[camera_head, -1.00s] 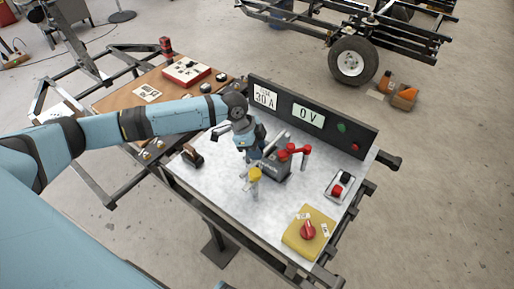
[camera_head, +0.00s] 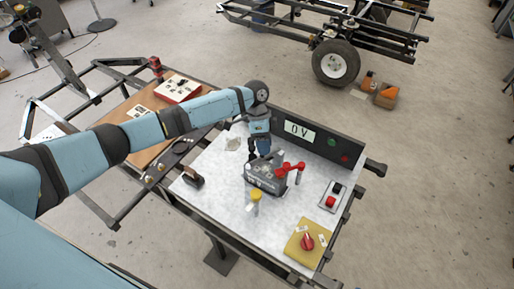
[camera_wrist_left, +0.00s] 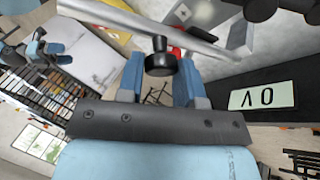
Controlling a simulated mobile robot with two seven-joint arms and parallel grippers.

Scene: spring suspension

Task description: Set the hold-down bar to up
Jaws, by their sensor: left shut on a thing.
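A dark grey battery-like block (camera_head: 262,178) with a red clamp (camera_head: 290,168) on its right stands on the light bench top. My left gripper (camera_head: 256,154) points down at the block's back edge. In the left wrist view, the silver hold-down bar (camera_wrist_left: 105,14) runs diagonally across the top. A black knob (camera_wrist_left: 160,63) on its near side sits between the blue fingers of my left gripper (camera_wrist_left: 159,78), which is shut on it. In the head view the bar is hidden or too small to tell. My right gripper is out of view.
A black panel with a 0 V display (camera_head: 299,130) stands behind the block. A yellow-capped post (camera_head: 256,196) is in front, and a yellow box with a red knob (camera_head: 307,242) lies front right. A red-and-black button box (camera_head: 333,196) sits at the right edge.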

